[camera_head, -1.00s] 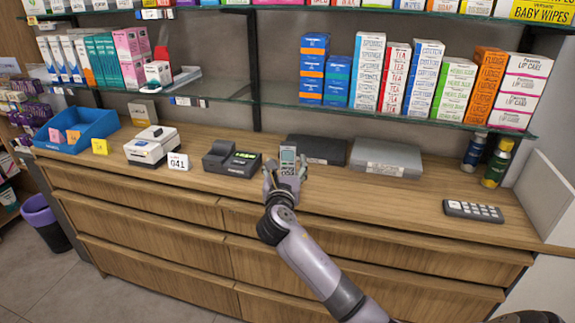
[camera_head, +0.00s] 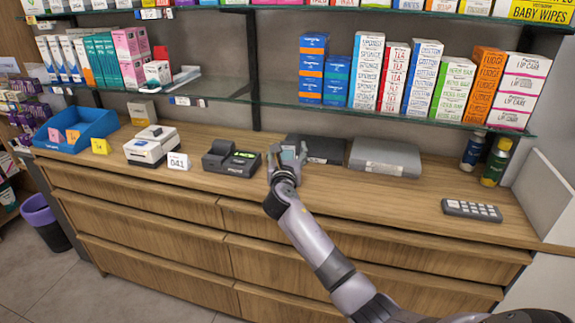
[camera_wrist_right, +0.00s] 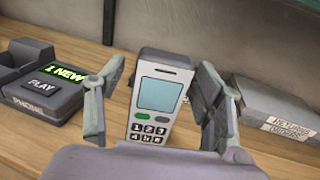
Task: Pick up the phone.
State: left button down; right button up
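In the right wrist view my right gripper (camera_wrist_right: 152,108) shows a gap between each finger and the handset. My left gripper is not in view.
The dark phone base (camera_head: 231,159), with a lit green display, stands left of my right gripper. Behind and right are a dark flat box (camera_head: 322,149) and a grey flat box (camera_head: 385,157). A calculator-like keypad (camera_head: 472,210) lies at the right. A glass shelf (camera_head: 400,117) overhangs the counter.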

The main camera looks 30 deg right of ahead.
jog(key=c, duration=1.2)
jog(key=shift+r, duration=0.15)
